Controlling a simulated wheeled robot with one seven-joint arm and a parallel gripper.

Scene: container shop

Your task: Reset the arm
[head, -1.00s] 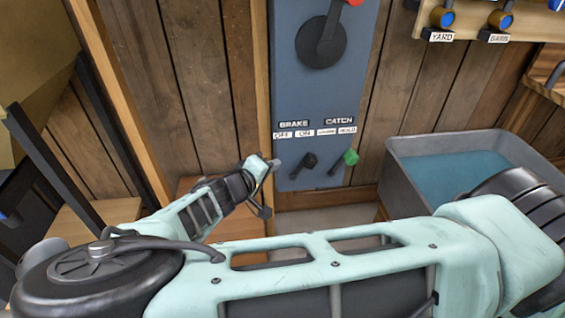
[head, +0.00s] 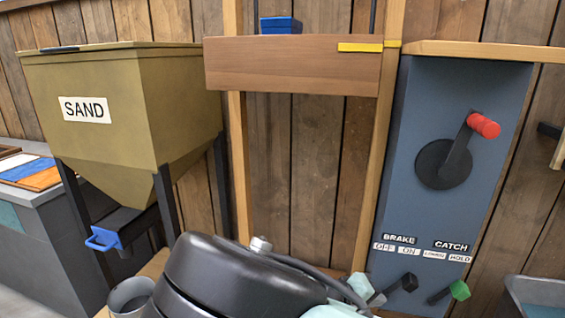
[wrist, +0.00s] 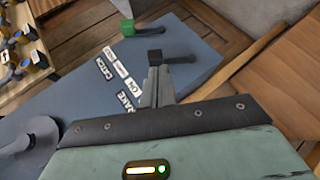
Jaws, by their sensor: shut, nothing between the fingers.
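My gripper (wrist: 157,88) is shut and empty in the wrist view. Its fingers point at the blue-grey control panel, close to the black brake lever (wrist: 157,56); I cannot tell whether they touch it. In the head view, my arm's dark joint covers the bottom middle and hides most of the gripper. The brake lever (head: 408,282) shows there just right of my wrist. The green-knobbed catch lever (head: 459,290) is further right, and it also shows in the wrist view (wrist: 127,28). The panel (head: 420,215) carries BRAKE and CATCH labels.
A red-handled crank (head: 484,125) sticks out of the panel above the levers. A sand hopper (head: 140,140) with a blue handle (head: 103,239) stands at left, a grey bucket (head: 130,297) below it. A wooden beam (head: 290,66) spans two posts. A grey tub (head: 538,292) is at lower right.

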